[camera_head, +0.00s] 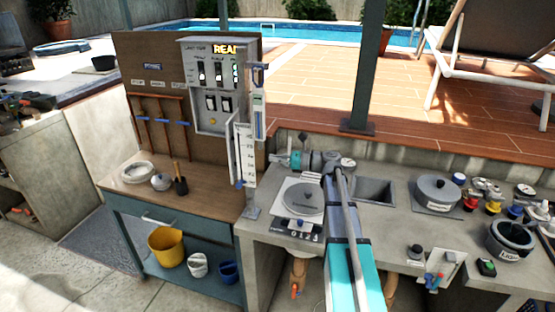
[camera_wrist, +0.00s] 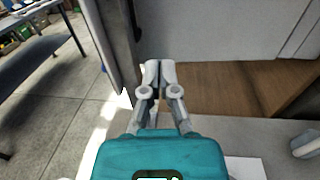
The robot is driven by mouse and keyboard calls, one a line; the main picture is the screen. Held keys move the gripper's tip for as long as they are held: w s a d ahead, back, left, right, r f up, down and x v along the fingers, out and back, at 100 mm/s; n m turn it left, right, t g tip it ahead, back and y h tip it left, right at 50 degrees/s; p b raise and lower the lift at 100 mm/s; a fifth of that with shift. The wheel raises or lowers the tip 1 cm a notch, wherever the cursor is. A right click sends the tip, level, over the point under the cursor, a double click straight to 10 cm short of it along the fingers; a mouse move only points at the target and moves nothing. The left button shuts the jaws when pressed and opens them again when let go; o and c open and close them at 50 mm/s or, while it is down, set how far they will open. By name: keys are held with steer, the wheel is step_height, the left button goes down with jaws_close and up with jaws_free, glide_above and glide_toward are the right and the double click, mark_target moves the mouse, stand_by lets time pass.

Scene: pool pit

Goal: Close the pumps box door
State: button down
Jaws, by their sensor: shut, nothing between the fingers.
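The pumps box appears to be the grey control box (camera_head: 211,88) with rows of switches on the brown upright board, its face exposed. My gripper (camera_head: 280,159) points left, below and to the right of the box. In the wrist view, its fingers (camera_wrist: 158,70) are shut and empty. A grey upright panel (camera_wrist: 122,70) stands just beyond and left of the fingertips; I cannot tell whether they touch it.
A white scale strip (camera_head: 246,157) hangs below the box. A wooden bench (camera_head: 205,210) holds a pan, a pot and a tool. The grey counter (camera_head: 262,228) at right carries a scale with a pot (camera_head: 303,200), a sink (camera_head: 374,190) and several knobs. A dark post (camera_head: 365,70) stands behind.

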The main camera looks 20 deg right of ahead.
mark_target(235, 155)
steer(key=x, duration=1.1)
steer(key=shift+x, duration=1.55)
steer(key=shift+s+d, duration=0.1)
steer(key=shift+s, duration=0.05)
steer(key=s+v, duration=0.1)
steer(key=v, duration=1.2)
steer(key=shift+s, duration=0.4)
steer(key=c, duration=1.3)
jaws_free()
steer(key=shift+c, duration=0.2)
